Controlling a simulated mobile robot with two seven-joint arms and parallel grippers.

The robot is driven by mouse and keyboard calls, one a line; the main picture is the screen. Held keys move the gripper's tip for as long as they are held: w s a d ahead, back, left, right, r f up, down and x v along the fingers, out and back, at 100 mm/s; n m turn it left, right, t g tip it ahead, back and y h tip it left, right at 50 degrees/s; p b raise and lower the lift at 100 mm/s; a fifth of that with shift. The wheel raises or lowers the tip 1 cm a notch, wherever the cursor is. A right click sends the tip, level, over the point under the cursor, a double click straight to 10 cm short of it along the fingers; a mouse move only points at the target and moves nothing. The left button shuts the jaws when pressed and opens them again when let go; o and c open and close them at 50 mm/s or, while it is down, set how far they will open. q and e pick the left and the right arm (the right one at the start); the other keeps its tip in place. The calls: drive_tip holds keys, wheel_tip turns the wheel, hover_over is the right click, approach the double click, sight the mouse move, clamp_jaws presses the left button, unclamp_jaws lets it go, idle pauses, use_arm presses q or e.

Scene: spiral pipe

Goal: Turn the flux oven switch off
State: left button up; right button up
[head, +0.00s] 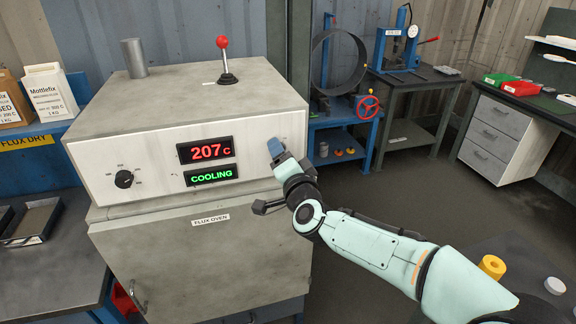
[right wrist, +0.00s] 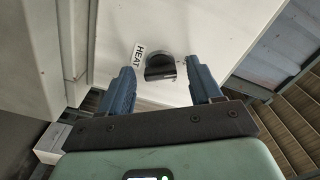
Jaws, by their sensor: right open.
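The flux oven (head: 180,205) is a large pale grey cabinet with a white front panel. Its displays (head: 205,149) read a red "207 C" and a green "COOLING". My right gripper (head: 275,147) is at the right end of this panel and hides the switch in the head view. In the right wrist view a black switch (right wrist: 166,68), beside a tilted "HEAT" label (right wrist: 145,55), lies between the two blue fingertips of my right gripper (right wrist: 160,70). The fingers are apart, with gaps on both sides of the switch. My left gripper is not in view.
A black dial (head: 124,179) is on the panel's left. A red-knobbed lever (head: 226,65) and a metal cylinder (head: 134,58) stand on the oven top. A blue bench with a red handwheel (head: 367,107) is behind the right arm. Open floor lies to the right.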

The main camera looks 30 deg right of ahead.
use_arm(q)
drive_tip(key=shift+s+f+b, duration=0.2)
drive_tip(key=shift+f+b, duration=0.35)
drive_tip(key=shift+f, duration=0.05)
use_arm(e)
drive_tip(key=v, duration=1.3)
drive_tip(key=shift+f, duration=0.1)
